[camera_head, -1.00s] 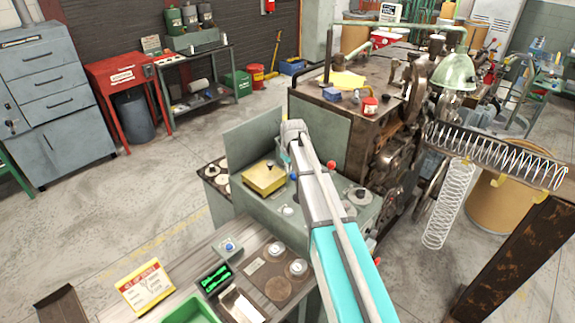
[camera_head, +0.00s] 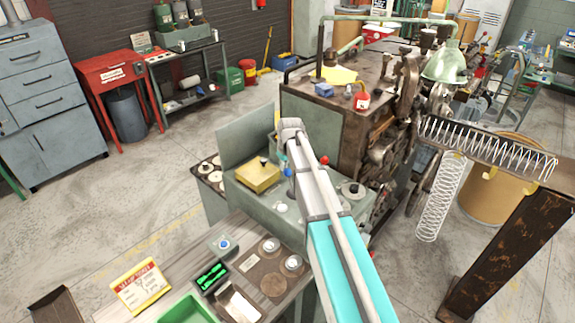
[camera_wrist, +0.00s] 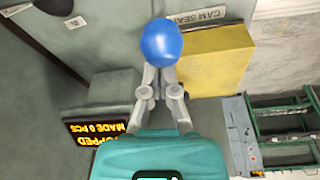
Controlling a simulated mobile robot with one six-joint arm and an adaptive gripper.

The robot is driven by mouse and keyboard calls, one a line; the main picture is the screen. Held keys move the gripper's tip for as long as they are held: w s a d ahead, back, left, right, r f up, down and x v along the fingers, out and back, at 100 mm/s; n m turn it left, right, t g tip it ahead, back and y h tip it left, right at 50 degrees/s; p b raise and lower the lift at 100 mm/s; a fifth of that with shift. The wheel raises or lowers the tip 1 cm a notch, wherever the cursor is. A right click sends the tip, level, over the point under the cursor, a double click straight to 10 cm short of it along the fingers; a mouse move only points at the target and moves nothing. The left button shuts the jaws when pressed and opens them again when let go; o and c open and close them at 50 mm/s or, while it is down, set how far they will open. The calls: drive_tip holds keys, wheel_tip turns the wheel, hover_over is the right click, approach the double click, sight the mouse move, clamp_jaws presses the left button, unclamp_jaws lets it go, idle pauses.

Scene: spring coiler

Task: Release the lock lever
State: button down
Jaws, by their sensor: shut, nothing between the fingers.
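A round blue knob (camera_wrist: 161,42) stands at the top middle of the wrist view, just beyond my fingertips. It also shows small in the head view (camera_head: 287,171), beside my forearm. I cannot tell for sure whether it belongs to the lock lever; its stem is hidden. My gripper (camera_wrist: 159,78) is shut and empty, its fingertips close to the knob's near side; I cannot tell whether they touch. In the head view my arm reaches over the grey-green control cabinet (camera_head: 305,221), and my fingers are not clearly visible there. A red knob (camera_head: 323,160) shows just right of my forearm.
A yellow block (camera_wrist: 215,60) lies right of the knob under a "CAM SEAT" label (camera_wrist: 205,16). A lit display (camera_wrist: 97,131) is at lower left. The coiling machine (camera_head: 345,105) stands behind the cabinet. A bench (camera_head: 260,300) with buttons is in front.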

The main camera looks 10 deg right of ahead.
drive_tip(key=shift+s+d+r+t, duration=0.15)
drive_tip(key=shift+s+t, duration=0.15)
idle(0.5)
